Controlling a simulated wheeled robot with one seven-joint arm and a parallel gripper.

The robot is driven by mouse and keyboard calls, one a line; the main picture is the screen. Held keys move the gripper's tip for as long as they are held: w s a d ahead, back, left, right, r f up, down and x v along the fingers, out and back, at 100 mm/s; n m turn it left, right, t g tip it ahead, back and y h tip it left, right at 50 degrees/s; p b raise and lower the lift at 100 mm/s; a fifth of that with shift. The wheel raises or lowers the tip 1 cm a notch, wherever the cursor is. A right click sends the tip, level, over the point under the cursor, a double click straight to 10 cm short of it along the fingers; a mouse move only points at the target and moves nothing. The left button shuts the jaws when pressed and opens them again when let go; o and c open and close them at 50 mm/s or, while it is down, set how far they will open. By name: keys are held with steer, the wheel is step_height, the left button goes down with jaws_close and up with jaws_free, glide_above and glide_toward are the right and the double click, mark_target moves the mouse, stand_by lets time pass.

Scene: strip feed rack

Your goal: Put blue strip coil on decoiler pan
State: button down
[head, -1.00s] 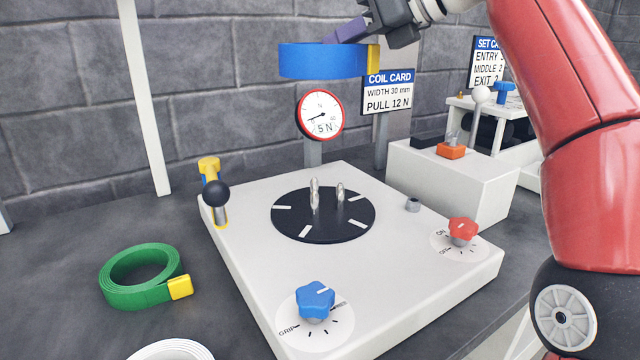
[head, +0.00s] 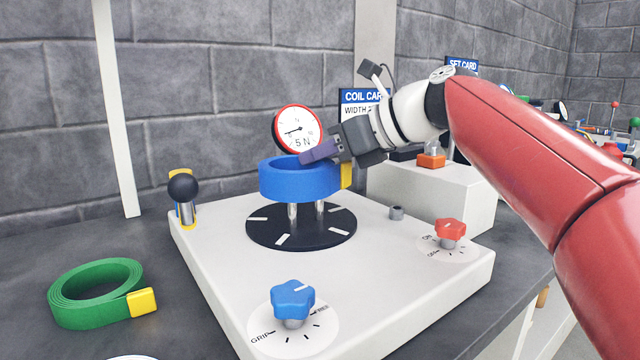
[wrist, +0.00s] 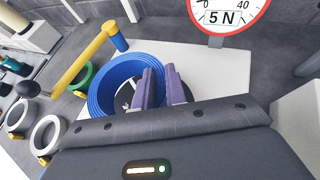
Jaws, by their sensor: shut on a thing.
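The blue strip coil (head: 293,182) is a ring with a yellow end tab at its right. My gripper (head: 320,152) is shut on the coil's wall at the right rear and holds it above the decoiler pan. The wrist view shows the coil (wrist: 104,92) beside my purple fingers (wrist: 161,88). The decoiler pan (head: 325,238) is a black disc with white marks on a white base. Silver posts (head: 319,210) rise from it. Their lower parts show below the coil; the coil hides their tops.
A green coil (head: 72,312) lies on the grey table at left. The white base (head: 400,285) carries a blue knob (head: 293,300), a red knob (head: 449,232) and a black-ball lever (head: 184,190). A round gauge (head: 297,131) stands behind the pan. A white block (head: 450,195) stands at right.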

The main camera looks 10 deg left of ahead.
steer(key=shift+f+b, duration=0.65)
steer(key=shift+f, duration=1.05)
steer(key=shift+f, duration=0.25)
steer(key=shift+f, duration=0.35)
steer(key=c, duration=1.4)
jaws_free()
steer(key=shift+f, duration=0.1)
steer(key=shift+c, duration=0.2)
